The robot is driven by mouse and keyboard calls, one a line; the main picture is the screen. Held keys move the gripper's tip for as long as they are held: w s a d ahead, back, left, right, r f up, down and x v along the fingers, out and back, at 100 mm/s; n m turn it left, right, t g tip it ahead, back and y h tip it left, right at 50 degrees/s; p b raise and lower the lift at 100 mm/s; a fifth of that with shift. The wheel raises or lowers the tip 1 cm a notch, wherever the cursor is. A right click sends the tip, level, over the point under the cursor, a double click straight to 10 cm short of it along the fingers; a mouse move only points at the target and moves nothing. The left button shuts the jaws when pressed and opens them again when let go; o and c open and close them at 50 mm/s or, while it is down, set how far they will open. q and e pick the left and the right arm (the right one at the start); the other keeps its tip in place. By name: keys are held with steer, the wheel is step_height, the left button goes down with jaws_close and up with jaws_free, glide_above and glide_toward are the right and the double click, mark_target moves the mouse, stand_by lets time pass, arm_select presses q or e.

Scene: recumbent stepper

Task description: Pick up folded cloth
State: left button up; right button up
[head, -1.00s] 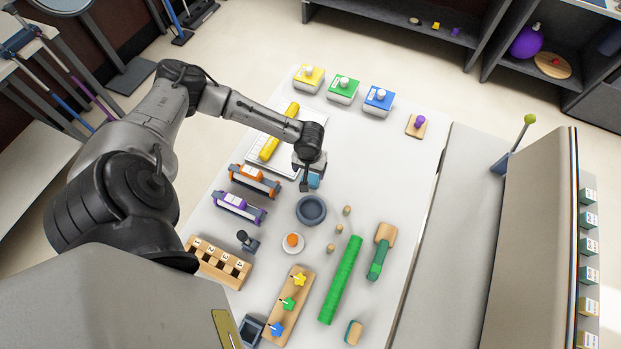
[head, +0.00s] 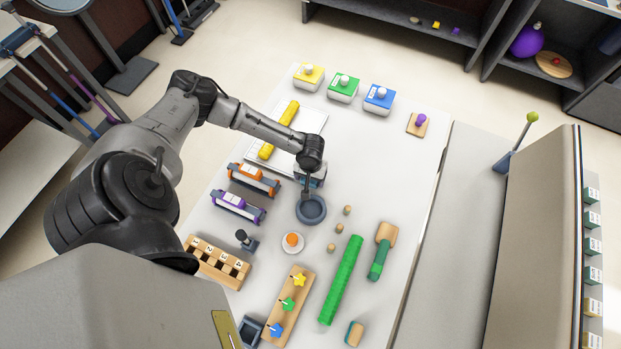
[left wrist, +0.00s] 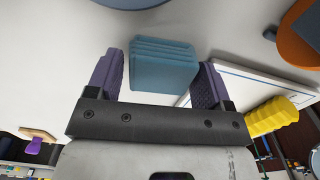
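The folded cloth (left wrist: 163,64) is a teal stack of layers on the white table. In the left wrist view it lies between and just ahead of the two purple finger pads of my left gripper (left wrist: 160,80). The fingers are spread apart, with the cloth close to both; firm contact does not show. In the head view my left gripper (head: 308,190) is low over the table, just behind the round blue-grey dish (head: 311,211), and it mostly hides the cloth. My right gripper is not in view.
Small wooden pegs (head: 347,210) and a long green strip (head: 341,280) lie to the right and front.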

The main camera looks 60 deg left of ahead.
arm_select(q)
steer(key=c, duration=0.6)
steer(key=shift+r, duration=0.55)
steer(key=r, duration=0.2)
steer(key=d+r+p, duration=0.1)
steer(key=shift+w+r, duration=0.15)
steer(key=shift+r, duration=0.2)
steer(key=shift+w+d+r+p, duration=0.2)
steer(key=shift+w+d+r, duration=0.35)
steer(key=shift+d+r, duration=0.85)
steer(key=shift+w+d+r+p, duration=0.2)
steer(key=shift+w+d+r, duration=0.4)
steer(key=shift+d, duration=1.35)
steer(key=shift+w+d+r+p, duration=0.2)
steer(key=shift+w+d+r, duration=0.3)
steer(key=shift+d+r, duration=0.9)
steer(key=shift+d+f, duration=0.3)
